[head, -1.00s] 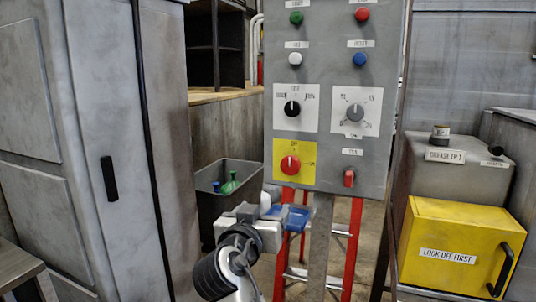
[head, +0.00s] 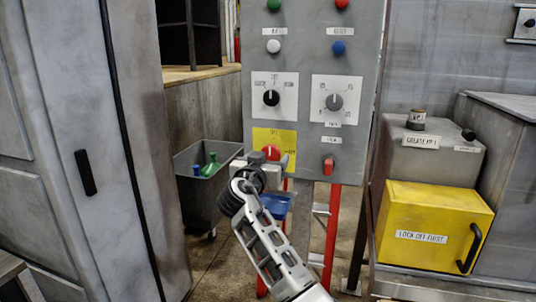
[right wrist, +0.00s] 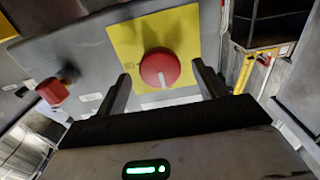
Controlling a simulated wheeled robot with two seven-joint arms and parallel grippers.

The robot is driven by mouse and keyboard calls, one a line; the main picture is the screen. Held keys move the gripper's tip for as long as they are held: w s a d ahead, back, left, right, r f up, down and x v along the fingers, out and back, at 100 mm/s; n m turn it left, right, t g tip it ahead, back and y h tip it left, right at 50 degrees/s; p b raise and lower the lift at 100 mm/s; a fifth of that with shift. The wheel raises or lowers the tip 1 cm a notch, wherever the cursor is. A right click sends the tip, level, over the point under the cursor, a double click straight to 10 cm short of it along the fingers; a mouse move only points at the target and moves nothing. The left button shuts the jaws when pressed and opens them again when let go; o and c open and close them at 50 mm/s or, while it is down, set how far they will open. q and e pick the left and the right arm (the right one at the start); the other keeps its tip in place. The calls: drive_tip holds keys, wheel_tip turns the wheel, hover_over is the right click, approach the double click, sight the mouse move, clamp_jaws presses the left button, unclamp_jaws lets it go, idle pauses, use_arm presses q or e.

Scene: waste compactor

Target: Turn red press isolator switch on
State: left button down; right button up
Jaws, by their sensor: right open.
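The red isolator switch (head: 271,152) is a round knob on a yellow plate (head: 283,138), low on the left of the grey control panel (head: 306,93). In the right wrist view the red knob (right wrist: 160,69) has a pale pointer line at its lower edge, and the yellow plate (right wrist: 124,38) lies behind it. My right gripper (right wrist: 165,85) is open, with one finger on either side of the knob; I cannot tell whether they touch it. In the head view my right gripper (head: 268,170) covers the knob's lower part. My left gripper is not in view.
A red switch (head: 328,164) sits right of the isolator, with black (head: 271,97) and grey (head: 334,102) knobs above. A dark bin (head: 188,198) with bottles stands left below. A yellow box (head: 420,215) stands on the right, and a grey cabinet (head: 120,120) on the left.

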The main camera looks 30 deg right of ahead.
drive_tip(key=shift+w+d, duration=0.3)
drive_tip(key=shift+d, duration=0.1)
